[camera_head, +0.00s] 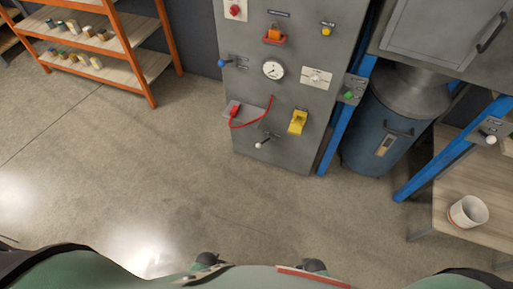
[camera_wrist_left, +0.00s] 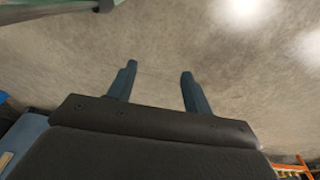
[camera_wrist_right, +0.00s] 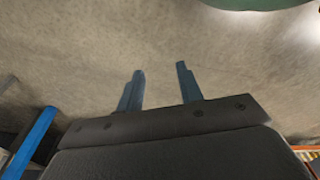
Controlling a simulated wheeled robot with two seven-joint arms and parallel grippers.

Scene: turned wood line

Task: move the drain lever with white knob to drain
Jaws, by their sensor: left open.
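A lever with a white knob (camera_head: 259,145) sits low on the grey panel (camera_head: 262,95), its knob pointing down and left. A second lever with a white knob (camera_head: 490,139) is mounted on a plate at the blue post on the right. Their markings are too small to read, so I cannot tell which is the drain lever. My left gripper (camera_wrist_left: 158,72) is open and empty, with bare floor beyond its fingers. My right gripper (camera_wrist_right: 160,68) is also open and empty over floor. Both are well away from the levers.
The panel also carries a blue-knobbed lever (camera_head: 221,63), a gauge (camera_head: 273,69), a red cable (camera_head: 252,118) and a yellow device (camera_head: 298,122). A blue drum (camera_head: 383,125) stands right of it. A bench with a white pot (camera_head: 468,212) is at right. Floor before the panel is clear.

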